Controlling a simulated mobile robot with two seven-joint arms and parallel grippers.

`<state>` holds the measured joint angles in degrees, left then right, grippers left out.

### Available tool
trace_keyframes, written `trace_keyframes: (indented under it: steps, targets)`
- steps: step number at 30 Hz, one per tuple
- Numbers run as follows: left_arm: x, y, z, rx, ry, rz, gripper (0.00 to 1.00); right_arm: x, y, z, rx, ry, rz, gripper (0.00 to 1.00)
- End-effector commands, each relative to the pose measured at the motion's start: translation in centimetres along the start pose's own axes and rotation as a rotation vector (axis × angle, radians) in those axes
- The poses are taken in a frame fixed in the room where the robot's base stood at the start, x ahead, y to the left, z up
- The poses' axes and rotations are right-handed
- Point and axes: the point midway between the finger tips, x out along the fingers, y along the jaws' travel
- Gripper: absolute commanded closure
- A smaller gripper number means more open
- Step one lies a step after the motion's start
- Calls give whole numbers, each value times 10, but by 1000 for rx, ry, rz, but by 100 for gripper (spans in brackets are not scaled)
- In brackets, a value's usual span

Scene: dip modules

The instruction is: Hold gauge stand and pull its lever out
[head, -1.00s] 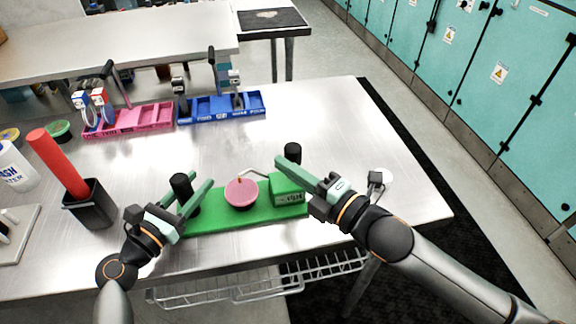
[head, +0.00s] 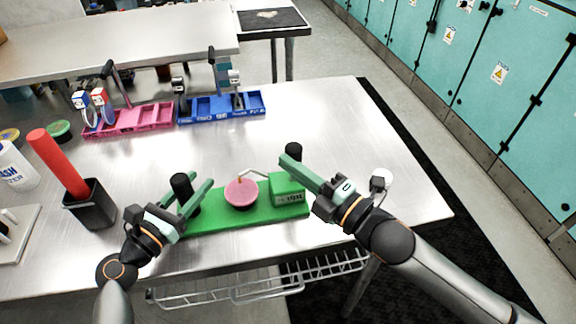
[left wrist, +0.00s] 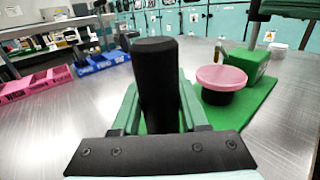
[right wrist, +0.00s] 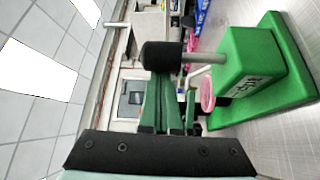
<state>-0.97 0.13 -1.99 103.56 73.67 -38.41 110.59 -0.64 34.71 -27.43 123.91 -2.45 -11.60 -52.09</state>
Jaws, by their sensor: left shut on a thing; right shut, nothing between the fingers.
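The gauge stand has a green base (head: 225,219) lying flat on the table, with a pink-topped round cup (head: 240,192) in its middle. A green box with a small display (head: 287,190) sits at its right end. A black post (head: 181,186) stands at its left end. My left gripper (head: 187,194) is shut on that post, seen also in the left wrist view (left wrist: 156,80). The lever's black knob (head: 293,150) is on a grey rod (right wrist: 203,57) from the box. My right gripper (head: 288,162) is shut and empty, its fingertips close beside the knob; contact is unclear.
A black holder with a red rod (head: 90,205) stands left of my left gripper. A pink tray (head: 140,122) and a blue tray (head: 220,108) are at the back. A white bottle (head: 15,170) is at the far left. The table between the stand and trays is clear.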

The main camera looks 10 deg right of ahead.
Motion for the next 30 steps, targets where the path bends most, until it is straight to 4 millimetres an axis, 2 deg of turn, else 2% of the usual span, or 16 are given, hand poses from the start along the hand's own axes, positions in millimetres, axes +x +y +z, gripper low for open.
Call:
trace_keyframes:
  steps: [8, 30]
  targets:
    - [0, 0, -1, 0, 1, 1, 100, -4, 0, 6, 67, -5, 44, 100]
    - [0, 1, -1, 0, 1, 2, 100, -23, -4, 35, 469, -5, 318, 100]
